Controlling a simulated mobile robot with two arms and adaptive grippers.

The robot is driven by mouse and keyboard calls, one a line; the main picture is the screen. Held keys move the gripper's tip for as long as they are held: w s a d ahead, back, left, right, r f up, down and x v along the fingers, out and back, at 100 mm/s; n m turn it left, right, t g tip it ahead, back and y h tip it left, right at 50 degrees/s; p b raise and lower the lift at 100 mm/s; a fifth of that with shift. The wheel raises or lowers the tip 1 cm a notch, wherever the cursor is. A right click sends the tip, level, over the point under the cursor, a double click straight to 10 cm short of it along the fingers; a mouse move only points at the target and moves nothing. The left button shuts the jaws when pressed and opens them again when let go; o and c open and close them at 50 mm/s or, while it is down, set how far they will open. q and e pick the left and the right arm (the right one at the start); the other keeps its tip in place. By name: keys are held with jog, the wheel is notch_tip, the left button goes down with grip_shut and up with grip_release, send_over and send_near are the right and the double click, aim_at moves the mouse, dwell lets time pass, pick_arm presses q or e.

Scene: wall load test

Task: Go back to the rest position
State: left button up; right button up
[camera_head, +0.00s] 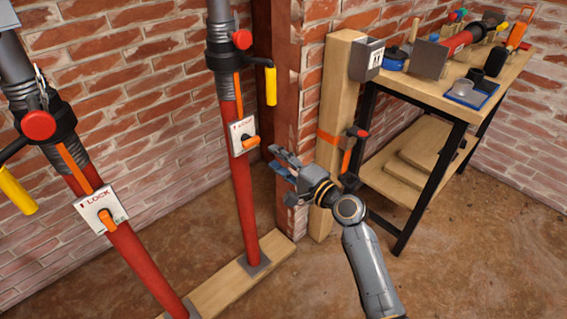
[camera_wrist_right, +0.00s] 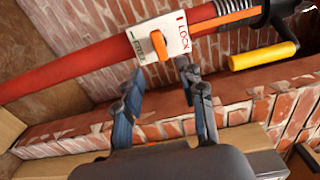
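My right gripper (camera_head: 284,164) is in front of the brick pillar, just right of the right-hand red prop (camera_head: 241,190). In the right wrist view its two fingers (camera_wrist_right: 165,90) are spread apart with nothing between them. I cannot tell the exact gap between fingertips and plate. A left-hand red prop (camera_head: 140,262) with its own lock plate (camera_head: 101,211) leans at the left. My left gripper is not in view.
A workbench (camera_head: 480,75) with tools and a blue tray (camera_head: 470,95) stands at the right. A wooden post (camera_head: 335,100) with a grey box (camera_head: 367,58) stands beside it. The props stand on a wooden plank (camera_head: 232,282). Dirt floor lies open in front.

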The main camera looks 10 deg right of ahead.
jog(key=shift+v, duration=0.9)
